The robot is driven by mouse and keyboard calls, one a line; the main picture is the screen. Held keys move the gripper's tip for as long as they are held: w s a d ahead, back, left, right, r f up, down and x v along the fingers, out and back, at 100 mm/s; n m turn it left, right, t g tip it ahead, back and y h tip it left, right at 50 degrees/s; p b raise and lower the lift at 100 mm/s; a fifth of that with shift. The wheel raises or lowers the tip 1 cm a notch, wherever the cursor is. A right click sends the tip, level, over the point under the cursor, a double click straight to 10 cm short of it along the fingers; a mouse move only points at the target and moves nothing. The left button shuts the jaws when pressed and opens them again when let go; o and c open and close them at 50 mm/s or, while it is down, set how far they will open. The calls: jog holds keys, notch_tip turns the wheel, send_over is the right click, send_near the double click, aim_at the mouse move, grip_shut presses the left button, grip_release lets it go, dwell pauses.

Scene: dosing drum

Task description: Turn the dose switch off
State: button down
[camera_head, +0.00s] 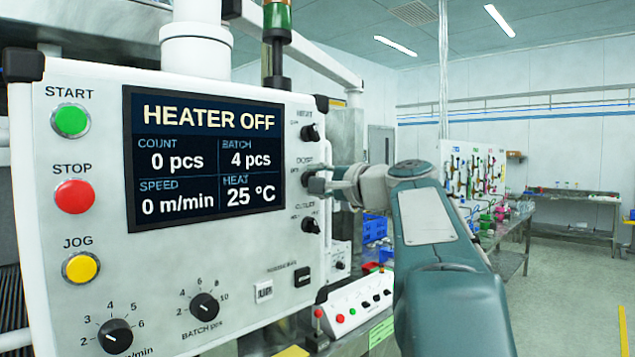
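The dose switch (307,179) is the middle of three small black knobs in a column at the right edge of the white control panel (60,240). Its label above is partly legible. My gripper (322,185) reaches in from the right, with its fingertips at the knob and covering much of it. The fingers are too small and overlapped to tell whether they are closed on the knob or only beside it. The knob's pointer direction is hidden.
The heater knob (311,132) is just above and another knob (311,225) just below, both close to my gripper. The display (205,155) reads HEATER OFF. Start (71,120), stop (75,196) and jog (81,267) buttons are left. A small control box (352,308) stands below.

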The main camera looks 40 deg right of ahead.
jog(key=n, duration=0.5)
jog(key=shift+w+f+n, duration=0.1)
jog(key=shift+f+n, duration=0.2)
jog(key=shift+n, duration=0.1)
dwell(0.3)
jog(key=shift+c, duration=1.3)
grip_release()
jog(key=shift+a+r, duration=0.1)
jog(key=shift+r, duration=0.1)
jog(key=s+d, duration=0.1)
jog(key=s, duration=1.1)
